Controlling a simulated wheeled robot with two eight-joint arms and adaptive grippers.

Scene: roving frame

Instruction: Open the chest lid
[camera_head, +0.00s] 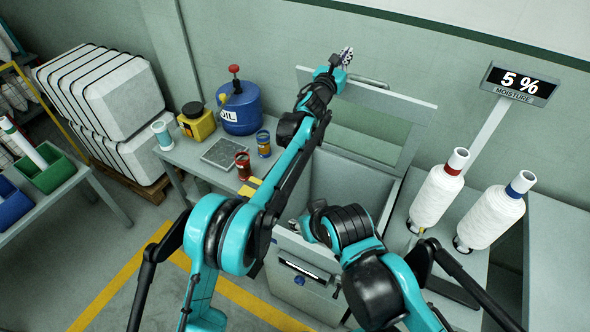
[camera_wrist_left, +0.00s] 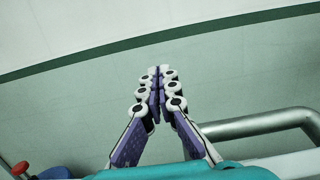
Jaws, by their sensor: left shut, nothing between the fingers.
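The grey chest (camera_head: 300,285) stands in the middle, partly behind my arms. Its lid (camera_head: 416,122) is raised at the back near the wall, and the chest's inside shows below it. A bar handle (camera_head: 370,82) runs along the lid's top edge; it shows in the left wrist view (camera_wrist_left: 262,123) to the right of the fingers. My left gripper (camera_head: 346,55) is shut and empty, above the lid's top edge and apart from the handle. My right arm bends over the chest's front; its gripper (camera_head: 296,226) is mostly hidden near the front rim, so its jaws cannot be read.
A table at left holds a blue oil drum (camera_head: 240,112), a yellow can (camera_head: 196,122), a red tin (camera_head: 243,165) and a grey plate (camera_head: 222,153). White yarn cones (camera_head: 437,198) and a moisture sign (camera_head: 518,85) stand right. The floor at lower left is clear.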

